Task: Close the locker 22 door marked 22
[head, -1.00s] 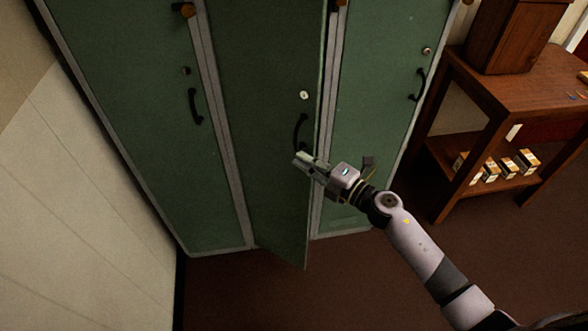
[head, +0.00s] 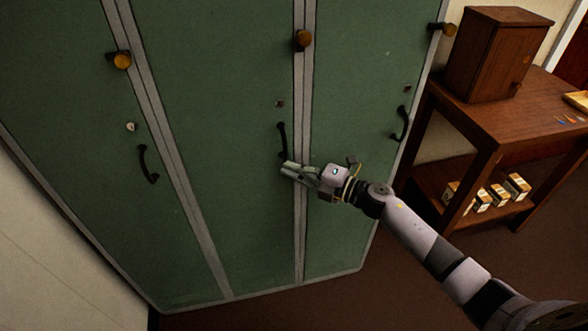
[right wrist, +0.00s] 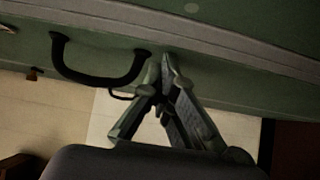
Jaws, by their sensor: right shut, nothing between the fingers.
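The middle green locker door (head: 220,130) sits flush in its grey frame in the head view, with no visible gap along its right edge. Its black handle (head: 282,141) is near that edge. No number 22 is legible on any door. My right gripper (head: 287,169) is shut and empty, its fingertips at the door face just below the handle; I cannot tell if they touch. In the right wrist view the fingers (right wrist: 166,65) converge beside the black handle (right wrist: 95,75), against the green door. My left gripper is out of view.
Green doors stand on the left (head: 70,150) and right (head: 355,110), each with a black handle. Amber knobs (head: 303,40) stick out along the frame. A wooden table (head: 500,120) with a wooden cabinet (head: 497,55) stands at right. The brown floor in front is open.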

